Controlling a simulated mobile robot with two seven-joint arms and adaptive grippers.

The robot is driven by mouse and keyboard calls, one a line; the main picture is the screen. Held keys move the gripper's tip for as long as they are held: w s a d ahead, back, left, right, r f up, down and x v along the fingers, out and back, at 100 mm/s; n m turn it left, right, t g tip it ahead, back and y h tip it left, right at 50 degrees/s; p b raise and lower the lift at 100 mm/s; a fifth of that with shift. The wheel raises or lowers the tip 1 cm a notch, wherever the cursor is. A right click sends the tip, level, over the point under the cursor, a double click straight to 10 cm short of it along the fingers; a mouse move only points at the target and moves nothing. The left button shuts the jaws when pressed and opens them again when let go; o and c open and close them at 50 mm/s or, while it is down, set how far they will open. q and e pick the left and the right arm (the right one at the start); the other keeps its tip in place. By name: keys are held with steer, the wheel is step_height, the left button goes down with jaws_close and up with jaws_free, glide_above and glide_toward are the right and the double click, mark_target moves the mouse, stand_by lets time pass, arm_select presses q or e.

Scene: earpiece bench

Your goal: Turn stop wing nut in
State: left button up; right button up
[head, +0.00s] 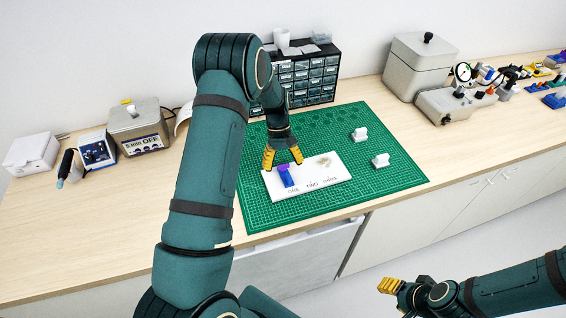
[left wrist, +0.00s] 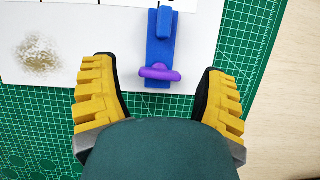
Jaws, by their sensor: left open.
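The stop wing nut is purple (left wrist: 160,73) and sits at the near end of a blue fixture (left wrist: 159,40) in the left wrist view. In the head view the purple nut (head: 284,167) and blue fixture (head: 287,181) stand on the left part of a white board (head: 325,179). My left gripper (head: 283,160) is open with its yellow fingers on either side of the nut, apart from it; the fingers also show in the left wrist view (left wrist: 160,95). My right gripper (head: 388,286) is off the bench at lower right, and its jaw state is unclear.
The board lies on a green cutting mat (head: 400,182) and bears a speckled brown patch (left wrist: 38,55). Two small white pieces (head: 360,134) (head: 380,160) stand on the mat to the right. A drawer cabinet (head: 318,78) stands behind; grey equipment (head: 418,66) is at back right.

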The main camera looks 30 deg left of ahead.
arm_select(q)
steer(key=shift+c, duration=0.2)
steer(key=c, duration=1.2)
steer(key=shift+m, duration=0.4)
steer(key=m+y, duration=0.1)
steer(key=m, duration=0.1)
steer(key=shift+m+g, duration=0.3)
steer(key=shift+g, duration=0.1)
steer(key=m, duration=0.2)
steer(key=m+y, duration=0.1)
steer(key=m, duration=0.1)
steer(key=shift+w+d+g+y+b, duration=0.1)
steer(key=shift+d+g+y+b, duration=0.05)
steer(key=shift+g+y+b, duration=0.15)
steer(key=shift+m, duration=0.3)
steer(key=o, duration=1.2)
